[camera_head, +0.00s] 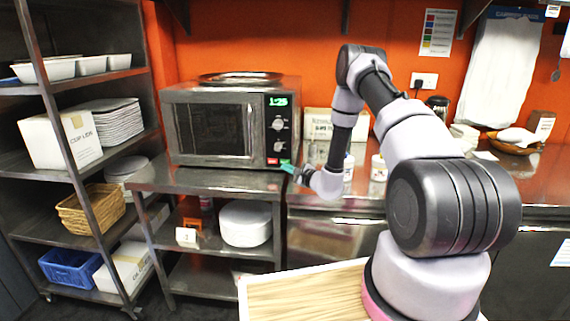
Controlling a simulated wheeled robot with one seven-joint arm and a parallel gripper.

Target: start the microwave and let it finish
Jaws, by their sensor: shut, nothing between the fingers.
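The microwave (222,125) stands on a steel shelf unit against the orange wall, with its door shut. Its control panel on the right has two knobs, a green display (278,102) that seems to read 1:25, and a green and a red button at the bottom. The green button (284,162) is partly hard to make out beside my gripper. My gripper (289,169) is shut and empty, its teal fingertips at the panel's lower right corner. I cannot tell whether the tips touch the button.
A round metal tray (236,78) lies on top of the microwave. A white box (322,123) and jars stand on the steel counter (495,170) to the right. A shelf rack (62,130) with plates and baskets is at left. A wooden board (300,293) is in front.

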